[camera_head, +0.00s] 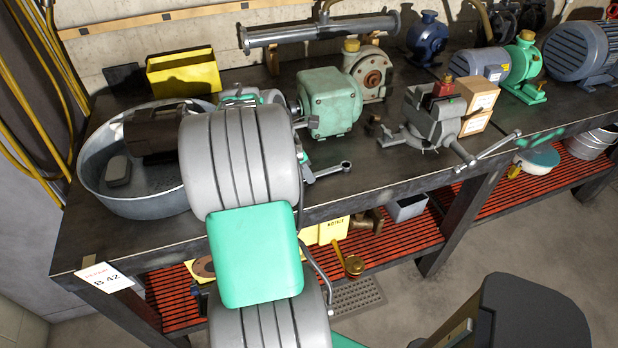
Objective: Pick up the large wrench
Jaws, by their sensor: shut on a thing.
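A grey metal wrench (328,171) shows at the front edge of the workbench, just right of my arm. Its ring-shaped end points right, and its left part is hidden behind my arm. My gripper (306,170) is mostly hidden behind my grey ribbed arm link; only a small grey and teal part shows beside the wrench. It is shut on the wrench's left part. I cannot tell whether the wrench touches the bench top.
The dark workbench (115,232) holds a round metal tub (95,185), a yellow bin (184,75), a green gearbox (331,103), a vise (435,122) with a long handle, and several motors and pumps. A red slatted shelf (395,240) lies below. The bench front between wrench and vise is clear.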

